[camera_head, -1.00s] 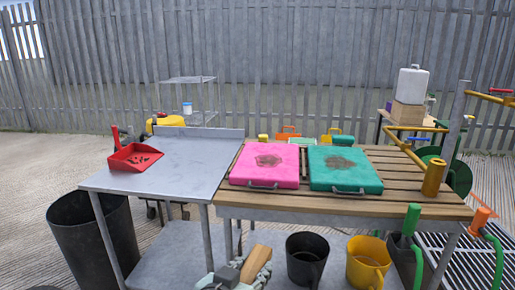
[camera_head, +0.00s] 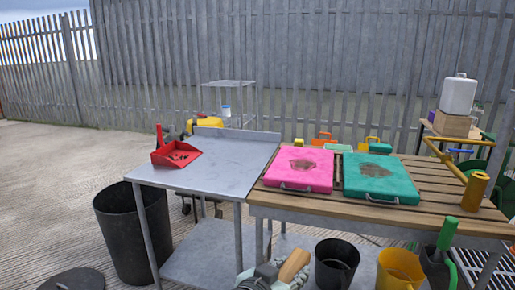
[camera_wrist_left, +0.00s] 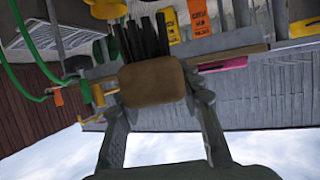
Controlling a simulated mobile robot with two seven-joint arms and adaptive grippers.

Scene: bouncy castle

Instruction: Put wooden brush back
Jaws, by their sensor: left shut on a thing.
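My left gripper (camera_head: 275,273) is low in the head view, in front of the metal table. It is shut on the wooden brush (camera_head: 294,265), whose tan wooden body sticks up between the fingers. In the left wrist view, the brush (camera_wrist_left: 152,83) shows as a brown block with dark bristles, between the two fingers of my left gripper (camera_wrist_left: 160,97). The brush is held clear of the tabletops. My right gripper is not in view.
The metal table (camera_head: 215,160) holds a red dustpan (camera_head: 177,156). The slatted wooden table (camera_head: 435,190) holds a pink case (camera_head: 300,168) and a teal case (camera_head: 380,178). A black bucket (camera_head: 336,262) and yellow bucket (camera_head: 400,268) are below. A black bin (camera_head: 125,230) stands left.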

